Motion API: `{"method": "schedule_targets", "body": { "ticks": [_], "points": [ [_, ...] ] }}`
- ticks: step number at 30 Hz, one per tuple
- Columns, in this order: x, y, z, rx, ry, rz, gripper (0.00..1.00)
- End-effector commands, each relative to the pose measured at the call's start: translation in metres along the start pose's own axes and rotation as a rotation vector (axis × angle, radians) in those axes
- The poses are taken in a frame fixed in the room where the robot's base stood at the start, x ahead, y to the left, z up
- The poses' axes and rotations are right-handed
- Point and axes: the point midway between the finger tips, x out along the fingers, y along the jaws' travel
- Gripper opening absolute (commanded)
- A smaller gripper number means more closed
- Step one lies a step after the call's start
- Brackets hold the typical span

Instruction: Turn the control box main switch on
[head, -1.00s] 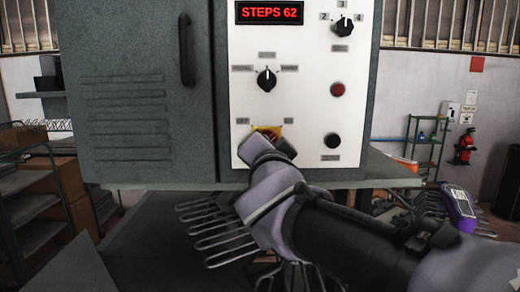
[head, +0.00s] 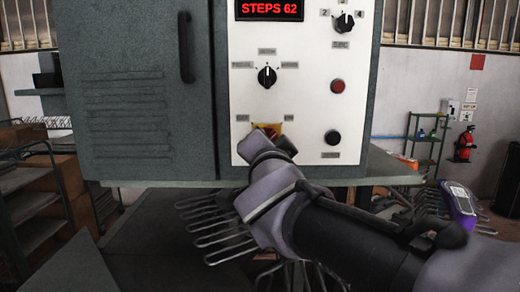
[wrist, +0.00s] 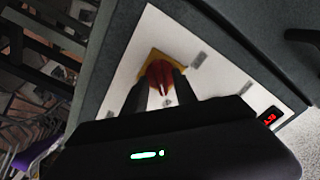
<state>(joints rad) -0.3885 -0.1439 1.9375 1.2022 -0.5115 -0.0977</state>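The main switch is a red knob on a yellow plate (head: 271,128), low on the white control box panel (head: 300,90), between two small labels that are hard to read. My gripper (head: 272,143) is right in front of it and covers most of the knob. In the wrist view the red knob (wrist: 160,73) sits between the two dark fingertips of my gripper (wrist: 160,80), one on each side. Whether the fingers press on it or leave a small gap is not clear. The knob's exact angle is partly hidden.
Above the switch are a black selector (head: 267,76) and a red "STEPS 62" display (head: 270,10). A red button (head: 337,86) and a black button (head: 332,137) lie to the right, with another selector (head: 344,21) higher up. Wire racks hang below the box.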

Motion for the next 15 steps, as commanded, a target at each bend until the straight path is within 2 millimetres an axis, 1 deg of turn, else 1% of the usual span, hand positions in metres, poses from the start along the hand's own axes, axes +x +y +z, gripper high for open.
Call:
{"method": "schedule_targets", "body": {
  "ticks": [2,5,9,12,15],
  "points": [
    [-0.011,-0.002,-0.001,0.001,-0.001,-0.002,0.34],
    [-0.038,-0.003,-0.001,0.002,-0.001,-0.005,0.34],
    [-0.087,-0.004,-0.002,0.003,-0.003,-0.006,0.34],
    [-0.119,-0.003,-0.001,0.002,-0.004,-0.005,0.34],
    [-0.144,-0.002,-0.001,0.002,-0.004,-0.005,0.34]
  ]
}}
